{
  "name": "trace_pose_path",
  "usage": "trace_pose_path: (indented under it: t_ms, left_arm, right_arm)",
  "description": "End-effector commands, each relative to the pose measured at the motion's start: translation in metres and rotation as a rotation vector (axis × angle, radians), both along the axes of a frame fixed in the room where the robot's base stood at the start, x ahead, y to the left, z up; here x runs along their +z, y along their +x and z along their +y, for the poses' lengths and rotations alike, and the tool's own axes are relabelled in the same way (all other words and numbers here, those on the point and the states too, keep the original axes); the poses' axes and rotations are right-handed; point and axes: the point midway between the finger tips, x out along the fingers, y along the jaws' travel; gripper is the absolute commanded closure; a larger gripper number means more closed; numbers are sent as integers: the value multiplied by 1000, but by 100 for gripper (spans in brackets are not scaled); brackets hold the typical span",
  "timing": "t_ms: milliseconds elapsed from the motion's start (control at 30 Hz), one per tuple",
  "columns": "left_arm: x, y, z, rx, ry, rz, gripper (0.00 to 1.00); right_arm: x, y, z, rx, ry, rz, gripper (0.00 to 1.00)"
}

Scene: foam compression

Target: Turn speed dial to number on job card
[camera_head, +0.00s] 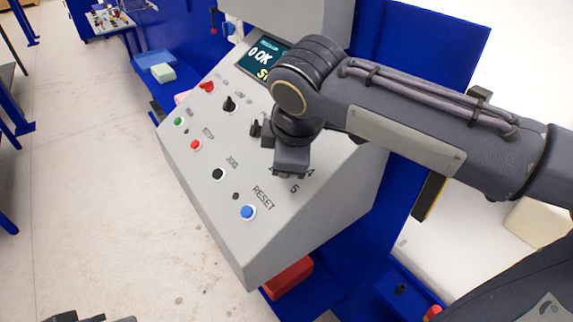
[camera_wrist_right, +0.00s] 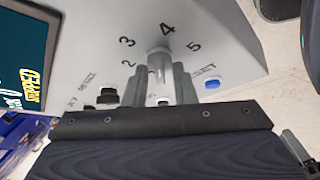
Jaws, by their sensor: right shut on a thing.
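The speed dial (camera_wrist_right: 158,60) is a pale round knob on the sloped grey control panel (camera_head: 240,245). In the right wrist view the printed numbers 2, 3, 4 and 5 fan around it, with the 4 just beyond it. My right gripper (camera_wrist_right: 158,80) is shut on the dial, one finger on each side. In the head view my right gripper (camera_head: 290,172) hides the dial; the 4 and 5 show beside it. Which number the dial points at cannot be told. A dark part of my left gripper (camera_head: 75,318) shows at the bottom edge. No job card can be made out.
The panel also carries a blue reset button (camera_head: 247,212), a black jog button (camera_head: 218,174), a red button (camera_head: 196,145), a green button (camera_head: 178,121) and a black selector knob (camera_head: 229,104). A screen (camera_head: 262,56) sits above, partly hidden by my arm. Open floor lies left.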

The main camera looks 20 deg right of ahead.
Motion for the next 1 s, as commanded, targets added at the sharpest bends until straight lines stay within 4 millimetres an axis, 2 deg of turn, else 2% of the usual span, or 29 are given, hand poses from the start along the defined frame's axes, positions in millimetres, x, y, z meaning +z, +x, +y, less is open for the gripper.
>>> trace_pose_path:
  t_ms: [100,400,1000]
  left_arm:
    - [-10,0,0,0,0,0,64]
    - [-19,0,0,0,0,0,64]
    - [-21,0,0,0,0,0,64]
  right_arm:
    - [-2,-1,1,-65,14,-42,99]
    - [-1,-2,1,-180,38,-105,99]
    - [0,-2,1,-211,44,-122,99]
